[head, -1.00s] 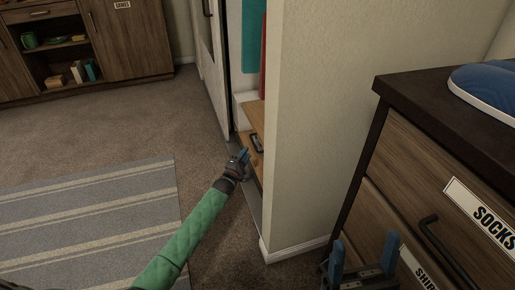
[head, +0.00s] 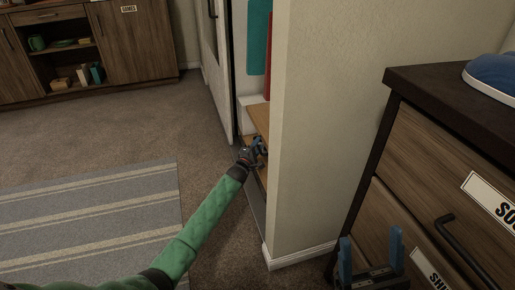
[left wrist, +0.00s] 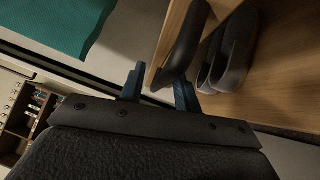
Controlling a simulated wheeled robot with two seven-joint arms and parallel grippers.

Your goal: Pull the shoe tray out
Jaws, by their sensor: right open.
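The shoe tray (head: 261,117) is light wood and shows only partly behind the wall edge in the head view. In the left wrist view its wooden base (left wrist: 285,85) carries dark shoes (left wrist: 232,50), and a dark curved handle (left wrist: 187,42) is on its front. My left gripper (head: 261,146) is at the tray's front by the handle. In the left wrist view its blue fingers (left wrist: 158,88) stand apart, with the handle's lower end at the gap; firm contact cannot be told. My right gripper (head: 370,255) is open and empty in front of the drawers.
A wall end (head: 310,140) stands just right of the tray and hides part of it. A white door (head: 217,70) is on its left. A dresser (head: 430,150) with labelled drawers is at the right. Carpet and a striped rug (head: 90,220) leave free floor at left.

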